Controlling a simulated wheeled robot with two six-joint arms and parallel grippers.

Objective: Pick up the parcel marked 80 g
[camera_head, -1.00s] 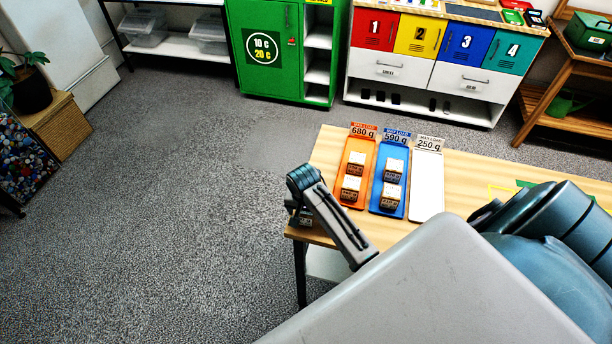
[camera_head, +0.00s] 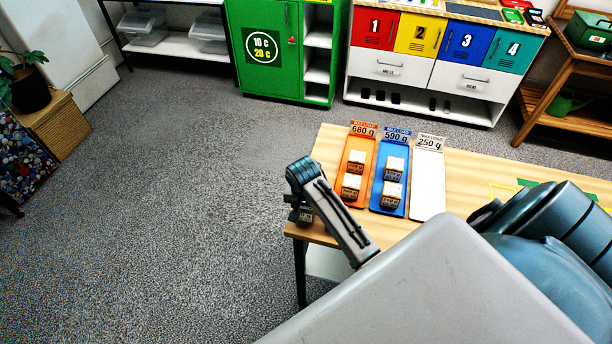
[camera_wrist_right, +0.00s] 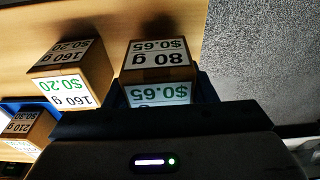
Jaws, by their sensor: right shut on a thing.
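The parcel marked 80 g (camera_wrist_right: 158,62) is a brown box with white labels reading 80 g and $0.65, between the dark fingers of my right gripper (camera_wrist_right: 160,92) in the right wrist view. In the head view my right gripper (camera_head: 299,200) is at the table's left end, with a small part of the parcel (camera_head: 305,216) showing below it. The gripper is shut on it. I cannot tell whether the parcel touches the table. My left gripper is not in view.
A parcel marked 160 g (camera_wrist_right: 72,74) stands close beside the held one. On the wooden table (camera_head: 465,170), the orange tray (camera_head: 355,204) and blue tray (camera_head: 375,205) each hold two parcels. The white tray (camera_head: 428,185) is empty. Open floor (camera_head: 180,220) lies left of the table.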

